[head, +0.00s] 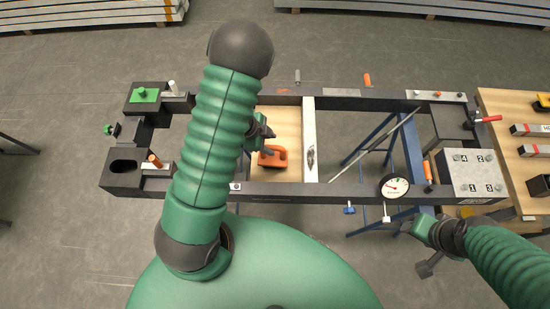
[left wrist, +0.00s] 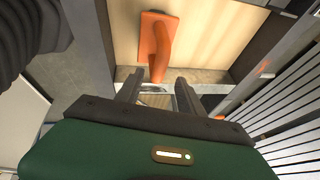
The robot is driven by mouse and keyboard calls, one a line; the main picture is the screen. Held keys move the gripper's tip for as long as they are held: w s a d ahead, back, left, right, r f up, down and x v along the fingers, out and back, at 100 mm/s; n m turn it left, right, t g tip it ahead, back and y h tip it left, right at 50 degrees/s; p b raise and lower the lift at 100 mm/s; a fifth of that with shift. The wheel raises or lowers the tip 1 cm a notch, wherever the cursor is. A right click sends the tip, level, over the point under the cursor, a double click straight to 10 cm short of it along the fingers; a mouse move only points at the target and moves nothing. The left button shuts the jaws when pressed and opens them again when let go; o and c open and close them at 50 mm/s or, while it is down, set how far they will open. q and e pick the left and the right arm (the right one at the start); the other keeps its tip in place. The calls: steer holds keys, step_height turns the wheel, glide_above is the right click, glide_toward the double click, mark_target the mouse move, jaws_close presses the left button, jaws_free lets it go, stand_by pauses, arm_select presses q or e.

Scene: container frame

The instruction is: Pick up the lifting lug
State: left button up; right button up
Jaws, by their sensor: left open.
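The lifting lug (head: 272,157), an orange plate with a raised handle, lies on a light wooden board (head: 290,124) inside the black frame. In the left wrist view the orange lug (left wrist: 157,42) is just beyond the fingertips, its handle end pointing toward the gap between them. My left gripper (head: 263,132) is close to the lug, partly hidden by my own arm. In the left wrist view the left gripper (left wrist: 156,87) is open, with nothing seen between its fingers. My right gripper (head: 428,266) is at the lower right, away from the lug; its jaws are too small to judge.
The black frame (head: 360,103) surrounds the board, with a pale crossbar (head: 309,140) just right of the lug. A round gauge (head: 394,187) and a numbered grey block (head: 473,173) are on the right. A wooden table (head: 508,112) with tools stands beyond. A green clamp piece (head: 145,95) is at left.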

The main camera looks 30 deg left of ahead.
mark_target(270, 147)
arm_select(q)
steer(key=f, duration=0.4)
steer(key=shift+w+f, duration=0.15)
steer(key=shift+w, duration=0.15)
steer(key=shift+w+a+f, duration=0.1)
steer(key=shift+w+f, duration=0.2)
steer(key=shift+f, duration=0.15)
steer(key=shift+d+r, duration=0.2)
steer(key=shift+d, duration=0.25)
steer(key=c, duration=0.6)
jaws_close()
steer(key=shift+s+a, duration=0.1)
